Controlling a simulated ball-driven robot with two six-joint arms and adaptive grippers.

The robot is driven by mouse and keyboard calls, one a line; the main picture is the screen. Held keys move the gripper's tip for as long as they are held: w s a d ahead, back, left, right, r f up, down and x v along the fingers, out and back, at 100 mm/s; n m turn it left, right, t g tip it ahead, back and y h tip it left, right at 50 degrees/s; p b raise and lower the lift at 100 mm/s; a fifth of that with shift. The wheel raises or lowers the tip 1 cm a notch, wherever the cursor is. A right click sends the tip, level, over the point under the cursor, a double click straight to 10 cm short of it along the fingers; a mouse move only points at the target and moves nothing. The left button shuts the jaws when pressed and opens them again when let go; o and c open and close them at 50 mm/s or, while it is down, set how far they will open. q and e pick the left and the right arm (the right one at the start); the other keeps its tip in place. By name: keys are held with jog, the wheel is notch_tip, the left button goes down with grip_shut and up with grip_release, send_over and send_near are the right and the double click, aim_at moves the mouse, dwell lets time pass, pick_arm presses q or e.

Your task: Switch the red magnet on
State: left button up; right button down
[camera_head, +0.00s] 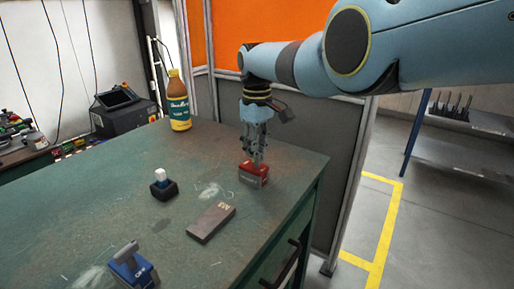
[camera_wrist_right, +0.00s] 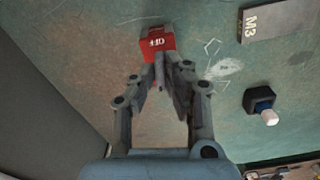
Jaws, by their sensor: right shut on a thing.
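The red magnet (camera_head: 253,174) stands on the green bench top near its far right edge. In the right wrist view the red magnet (camera_wrist_right: 158,42) shows the word OFF on its face. My right gripper (camera_head: 257,160) comes down from above onto the magnet. In the right wrist view my right gripper (camera_wrist_right: 162,84) has its fingertips together at the magnet's near side, shut on a small grey part that looks like its knob; the fingers partly hide it. My left gripper is in neither view.
On the bench (camera_head: 110,195) are a blue magnet marked OFF (camera_head: 133,268), a grey M3 block (camera_head: 211,222), a dark holder with a white-topped piece (camera_head: 163,185) and a brown bottle (camera_head: 178,102). A grey and orange partition (camera_head: 318,150) stands behind the bench's right edge.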

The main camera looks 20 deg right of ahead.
jog(key=shift+n, duration=0.8)
jog(key=c, duration=1.4)
grip_release()
jog(key=shift+r, duration=0.1)
notch_tip(320, 180, up, 12)
